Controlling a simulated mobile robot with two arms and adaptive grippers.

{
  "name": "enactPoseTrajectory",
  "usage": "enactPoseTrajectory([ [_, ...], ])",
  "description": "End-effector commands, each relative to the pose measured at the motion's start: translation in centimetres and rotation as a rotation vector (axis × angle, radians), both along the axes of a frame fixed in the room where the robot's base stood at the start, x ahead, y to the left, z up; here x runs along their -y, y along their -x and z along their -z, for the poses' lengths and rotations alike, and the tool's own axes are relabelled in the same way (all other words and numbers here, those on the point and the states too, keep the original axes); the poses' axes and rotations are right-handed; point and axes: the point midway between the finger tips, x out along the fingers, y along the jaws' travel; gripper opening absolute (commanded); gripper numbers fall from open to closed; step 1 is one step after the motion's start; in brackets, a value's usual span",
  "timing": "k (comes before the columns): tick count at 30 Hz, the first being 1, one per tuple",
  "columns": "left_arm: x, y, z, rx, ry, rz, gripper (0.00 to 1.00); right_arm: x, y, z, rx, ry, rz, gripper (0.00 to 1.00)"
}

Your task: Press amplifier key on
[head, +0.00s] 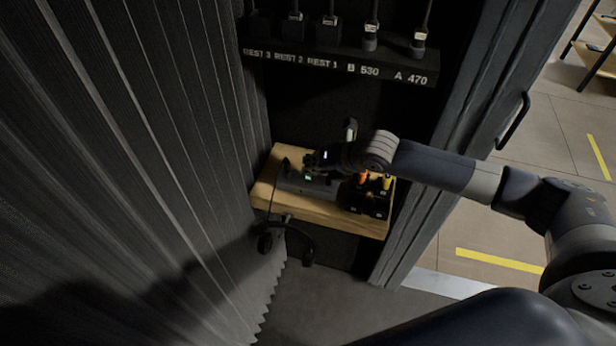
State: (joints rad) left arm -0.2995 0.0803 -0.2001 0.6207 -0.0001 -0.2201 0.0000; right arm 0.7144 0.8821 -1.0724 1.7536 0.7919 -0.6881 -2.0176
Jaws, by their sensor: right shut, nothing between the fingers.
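My right arm reaches in from the right. My right gripper (312,161) is dark, shut and empty, at the rear upper edge of the box. It hides part of the box top, so the amplifier key cannot be made out. I cannot tell whether the fingertips touch the box. My left gripper is not in view.
Black holders with orange (362,178) and yellow (386,183) tops stand right of the box. A headset (283,236) hangs below the shelf. A labelled rack (340,62) holds several microphones above. A pleated curtain (150,150) fills the left; a door post bounds the right.

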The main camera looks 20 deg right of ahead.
Motion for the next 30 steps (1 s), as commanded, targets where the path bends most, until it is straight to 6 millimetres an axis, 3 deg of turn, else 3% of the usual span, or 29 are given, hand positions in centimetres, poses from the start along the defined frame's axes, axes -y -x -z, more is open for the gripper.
enactPoseTrajectory([
  [30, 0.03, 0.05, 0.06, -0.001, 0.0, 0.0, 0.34, 0.0, 0.02, 0.9, 0.0, 0.0, 0.0, 0.0],
])
